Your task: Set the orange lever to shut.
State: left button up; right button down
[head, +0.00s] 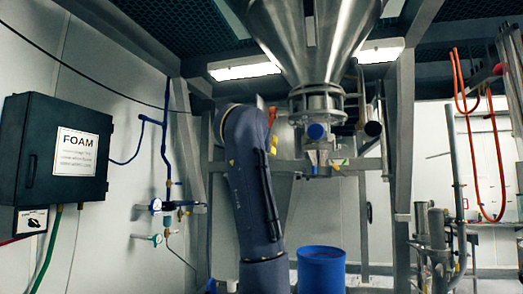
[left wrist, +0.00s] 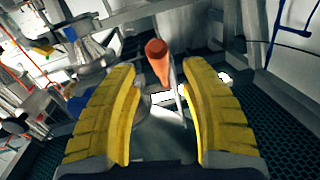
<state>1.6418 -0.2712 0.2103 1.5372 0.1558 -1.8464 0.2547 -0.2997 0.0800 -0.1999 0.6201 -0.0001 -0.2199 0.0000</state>
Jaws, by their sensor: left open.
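The orange lever (left wrist: 158,62) shows in the left wrist view as a rounded orange handle that narrows away from its near end. My left gripper (left wrist: 160,88) has two yellow ribbed fingers spread wide. The lever appears between the fingertips, with a visible gap on each side. Whether it is level with the tips in depth, I cannot tell. In the head view a small orange piece (head: 272,114) shows just right of the top of my left arm; it may be the lever. My right gripper is in neither view.
A large steel hopper (head: 313,40) hangs above, with a flanged outlet and frame bars close to my arm. A blue drum (head: 321,272) stands below. A black FOAM box (head: 58,150) is on the left wall. Pipes (head: 440,235) stand at right.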

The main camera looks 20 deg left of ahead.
pick_arm(q)
jog(key=shift+w+a, duration=0.2)
jog(key=shift+w, duration=1.05)
jog(key=shift+w+a, duration=0.2)
jog(key=shift+w, duration=1)
jog(key=shift+c, duration=0.4)
jog(key=c, duration=0.6)
grip_shut()
